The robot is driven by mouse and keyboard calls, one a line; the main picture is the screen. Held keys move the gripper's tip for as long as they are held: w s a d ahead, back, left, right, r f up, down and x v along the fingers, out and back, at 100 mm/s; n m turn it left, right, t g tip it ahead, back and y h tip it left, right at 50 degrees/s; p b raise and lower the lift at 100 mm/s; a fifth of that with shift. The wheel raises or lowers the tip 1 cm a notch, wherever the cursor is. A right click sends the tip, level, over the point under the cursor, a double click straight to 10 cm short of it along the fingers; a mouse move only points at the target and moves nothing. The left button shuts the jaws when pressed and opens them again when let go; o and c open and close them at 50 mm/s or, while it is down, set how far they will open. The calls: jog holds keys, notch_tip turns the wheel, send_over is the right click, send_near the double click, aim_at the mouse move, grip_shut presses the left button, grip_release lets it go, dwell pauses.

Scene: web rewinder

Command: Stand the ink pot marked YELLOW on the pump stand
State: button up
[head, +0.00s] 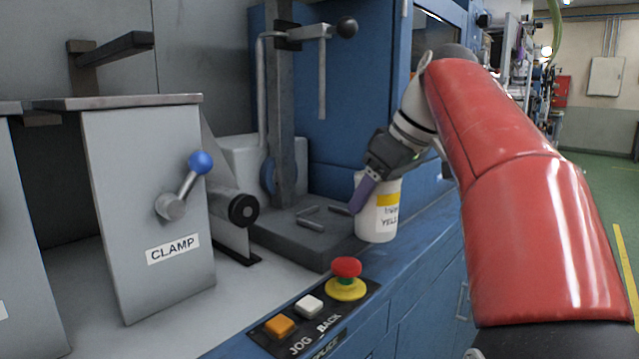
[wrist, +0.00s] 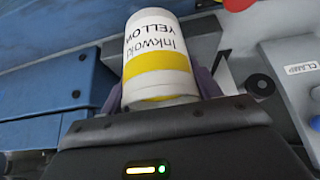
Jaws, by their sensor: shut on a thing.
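The ink pot (head: 378,222) is a white cylinder with a yellow band, upright in the head view. The wrist view shows the pot (wrist: 158,62) with "Inkwold YELLOW" on its label. My gripper (head: 368,190) is shut on the pot, with a purple finger on either side of it in the wrist view (wrist: 160,92). A dark grey base (head: 290,242) with short pegs and an upright column looks like the pump stand. The pot is at this base's right edge, by the blue bench edge. I cannot tell whether its bottom touches anything.
A grey panel marked CLAMP (head: 145,225) with a blue-knobbed lever (head: 200,162) stands left. In front are a red stop button (head: 346,268) and the JOG BACK box (head: 315,318). Open floor lies far right.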

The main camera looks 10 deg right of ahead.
jog(key=w+a, duration=0.2)
jog(key=w, duration=0.1)
jog(key=w+a+p, duration=0.1)
jog(key=w+a, duration=0.1)
jog(key=w, duration=0.1)
jog(key=w+a+p, duration=0.1)
jog(key=w+a, duration=0.1)
jog(key=w, duration=0.1)
jog(key=shift+a+r, duration=0.1)
jog(key=shift+a, duration=0.15)
jog(key=shift+s, duration=0.1)
jog(key=shift+f, duration=0.25)
jog(key=o, duration=1.2)
jog(key=shift+r, duration=0.1)
jog(key=p+v, duration=0.1)
jog(key=v, duration=1.1)
